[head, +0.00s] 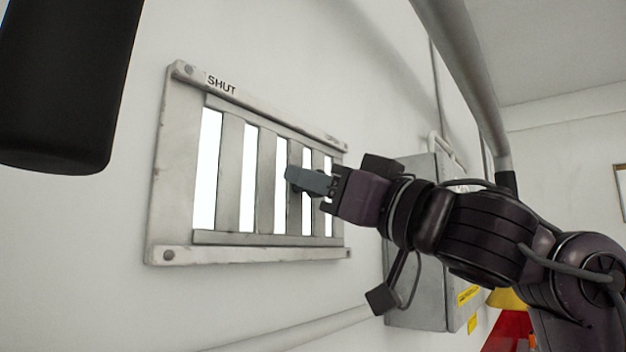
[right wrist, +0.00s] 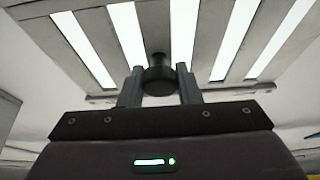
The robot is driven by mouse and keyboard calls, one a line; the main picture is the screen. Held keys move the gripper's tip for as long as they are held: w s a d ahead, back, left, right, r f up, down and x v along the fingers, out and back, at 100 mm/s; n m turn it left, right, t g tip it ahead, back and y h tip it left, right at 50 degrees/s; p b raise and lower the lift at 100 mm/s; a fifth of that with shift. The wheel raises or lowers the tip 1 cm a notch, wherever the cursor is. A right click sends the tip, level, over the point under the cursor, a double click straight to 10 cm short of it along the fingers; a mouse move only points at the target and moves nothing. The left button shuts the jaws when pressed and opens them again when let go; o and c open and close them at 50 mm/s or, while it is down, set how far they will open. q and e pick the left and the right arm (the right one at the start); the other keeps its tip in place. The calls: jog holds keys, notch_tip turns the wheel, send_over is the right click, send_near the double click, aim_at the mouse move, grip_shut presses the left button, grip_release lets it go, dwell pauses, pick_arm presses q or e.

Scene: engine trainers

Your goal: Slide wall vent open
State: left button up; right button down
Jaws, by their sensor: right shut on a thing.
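The wall vent (head: 182,165) is a pale metal frame on the white wall, with "SHUT" marked at its upper left corner. Bright upright openings show between its grey slats (head: 229,172). My right gripper (head: 292,181) is at the right part of the vent. In the right wrist view, its two fingers (right wrist: 160,86) are closed on a dark round knob (right wrist: 157,78) that stands out from a slat. In the head view the fingers mostly hide the knob. My left gripper is not in view.
A grey wall box (head: 416,300) with yellow labels stands right of the vent, behind my right arm. A pipe (head: 462,60) runs down the wall at the upper right. A red and yellow thing (head: 507,325) is at the lower right. The wall left of the vent is bare.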

jog(key=c, duration=1.1)
grip_release()
jog(key=shift+s+r, duration=0.1)
jog(key=shift+r, duration=0.05)
jog(key=shift+w+d, duration=0.2)
jog(key=shift+w, duration=0.05)
jog(key=shift+w+d+f, duration=0.15)
jog(key=shift+w+f, duration=0.05)
jog(key=shift+w, duration=0.05)
jog(key=shift+s+a, duration=0.25)
jog(key=shift+s, duration=0.15)
jog(key=shift+s+d+f+b, duration=0.15)
jog(key=shift+d+f+b, duration=0.1)
jog(key=shift+b, duration=0.15)
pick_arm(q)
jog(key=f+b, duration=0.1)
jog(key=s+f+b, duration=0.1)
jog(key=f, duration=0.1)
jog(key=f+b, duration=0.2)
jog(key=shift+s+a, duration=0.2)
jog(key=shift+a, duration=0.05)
pick_arm(e)
jog(key=v, duration=0.7)
jog(key=shift+r, duration=0.2)
jog(key=shift+d, duration=0.15)
